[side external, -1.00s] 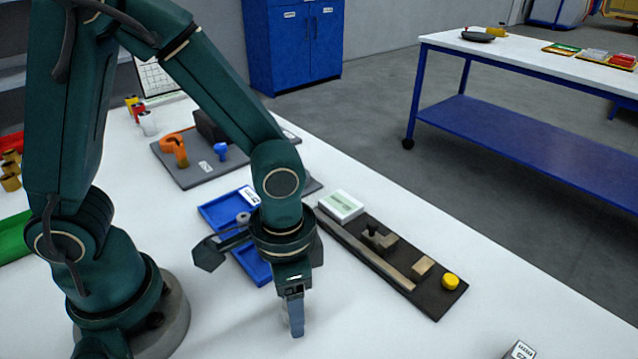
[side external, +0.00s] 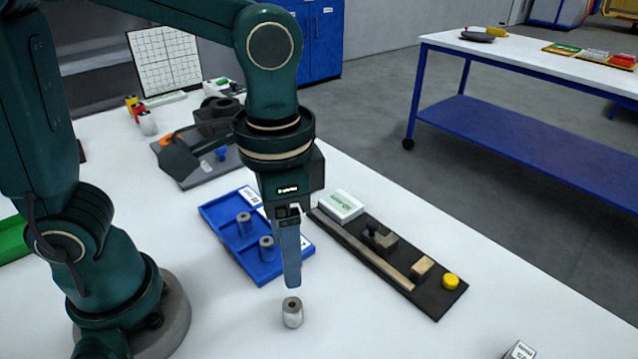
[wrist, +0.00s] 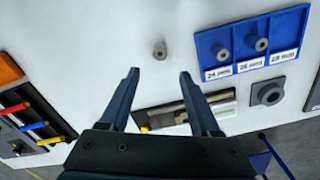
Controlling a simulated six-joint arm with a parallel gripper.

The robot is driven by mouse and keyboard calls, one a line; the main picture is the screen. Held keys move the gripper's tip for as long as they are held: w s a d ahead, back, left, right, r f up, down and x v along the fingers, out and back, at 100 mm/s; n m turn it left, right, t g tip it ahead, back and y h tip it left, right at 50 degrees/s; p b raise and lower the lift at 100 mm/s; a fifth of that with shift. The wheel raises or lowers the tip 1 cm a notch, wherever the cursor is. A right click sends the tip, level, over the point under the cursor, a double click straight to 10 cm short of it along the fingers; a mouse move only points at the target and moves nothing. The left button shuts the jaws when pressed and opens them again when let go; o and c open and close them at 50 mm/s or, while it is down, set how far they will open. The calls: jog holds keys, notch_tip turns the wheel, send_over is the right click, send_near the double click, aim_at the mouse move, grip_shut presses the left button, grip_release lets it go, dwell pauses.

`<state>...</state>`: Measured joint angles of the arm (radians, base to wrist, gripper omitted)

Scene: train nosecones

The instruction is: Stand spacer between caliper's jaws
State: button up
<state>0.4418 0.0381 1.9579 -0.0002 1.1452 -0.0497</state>
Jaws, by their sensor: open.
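A grey cylindrical spacer with a hole in its top (side external: 292,313) stands upright on the white table. It also shows in the wrist view (wrist: 160,50), just beyond the gap between my fingertips. My gripper (side external: 291,284) points down just above this spacer, apart from it. In the wrist view, its two fingers (wrist: 159,76) are open with nothing between them. The caliper, with a long tan bar and jaw blocks (side external: 422,267), lies on a dark board (side external: 436,303) to the right. In the wrist view, my fingers partly hide the board.
A blue labelled tray (side external: 285,268) holds two similar spacers (side external: 244,222) (side external: 266,248). A white labelled box (side external: 341,206) and a yellow round knob (side external: 450,281) are at the dark board's ends. A grey board with an orange clamp stands behind.

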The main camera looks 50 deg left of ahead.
jog(key=s+a+r+n+t, duration=0.1)
jog(key=a+r+n+t, duration=0.2)
jog(key=a, duration=0.4)
jog(key=shift+s+a+n+t, duration=0.4)
jog(key=shift+t, duration=0.4)
jog(key=shift+o, duration=0.5)
jog(key=shift+s+a+n+t, duration=0.2)
jog(key=shift+a+n+t, duration=0.2)
jog(key=shift+a+t, duration=0.15)
